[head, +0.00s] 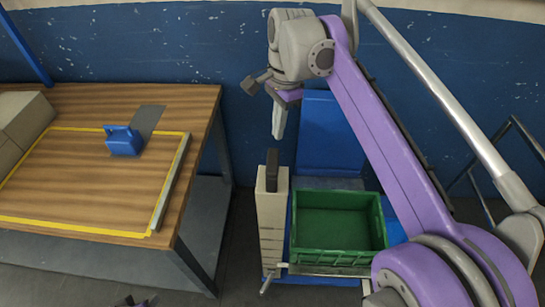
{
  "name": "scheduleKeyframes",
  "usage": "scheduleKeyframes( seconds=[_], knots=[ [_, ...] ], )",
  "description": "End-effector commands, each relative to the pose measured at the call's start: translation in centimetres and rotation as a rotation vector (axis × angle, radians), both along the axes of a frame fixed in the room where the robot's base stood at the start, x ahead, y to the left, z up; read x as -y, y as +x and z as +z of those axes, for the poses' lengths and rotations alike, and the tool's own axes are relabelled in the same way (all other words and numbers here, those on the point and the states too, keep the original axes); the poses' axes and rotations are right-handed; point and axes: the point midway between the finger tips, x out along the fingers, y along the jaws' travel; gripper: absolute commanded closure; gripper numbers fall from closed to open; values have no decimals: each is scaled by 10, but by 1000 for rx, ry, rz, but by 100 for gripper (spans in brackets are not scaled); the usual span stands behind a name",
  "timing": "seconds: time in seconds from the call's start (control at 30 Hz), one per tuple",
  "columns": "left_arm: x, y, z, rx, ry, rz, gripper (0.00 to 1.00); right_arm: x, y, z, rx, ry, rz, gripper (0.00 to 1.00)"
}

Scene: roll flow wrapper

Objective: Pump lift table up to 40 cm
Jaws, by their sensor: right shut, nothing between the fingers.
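The lift table (397,232) shows as blue parts under and around a green crate (386,232) at the lower middle. A pale upright box with a dark top (272,205) stands at its left side. A metal bar with a lever-like end (325,271) runs along its near edge. My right gripper (278,125) hangs above and behind the pale box, shut and empty, touching nothing I can make out. A small dark and purple piece at the bottom edge looks like my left gripper (135,300); its fingers are mostly cut off. The table's height cannot be read.
A wooden workbench (85,175) with a yellow-taped border stands on the left, carrying a blue tool (123,141) and grey boxes (22,125). A blue wall (180,45) closes the back. Dark floor shows between bench and lift table. My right arm covers much of the right side.

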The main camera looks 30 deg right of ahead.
Motion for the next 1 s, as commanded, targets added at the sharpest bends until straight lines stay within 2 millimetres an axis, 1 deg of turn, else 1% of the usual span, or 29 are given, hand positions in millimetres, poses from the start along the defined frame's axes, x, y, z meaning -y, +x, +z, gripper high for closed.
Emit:
scheduleKeyframes(
  seconds=[0.27,0.43,0.57,0.83,1.0],
  knots=[
    [0,0,-1,-1,0,0,50,1,0,-2,0,0,-1,100],
    [0,-2,-9,-4,0,0,50,0,0,-10,-1,0,-1,100],
    [0,-5,-20,-9,0,0,50,-1,0,-22,-2,0,-1,100],
    [0,-10,-52,-20,0,0,50,-5,-1,-58,-2,1,0,100],
    [0,-11,-64,-24,0,0,50,-6,0,-71,-1,0,-1,100]
  ],
)
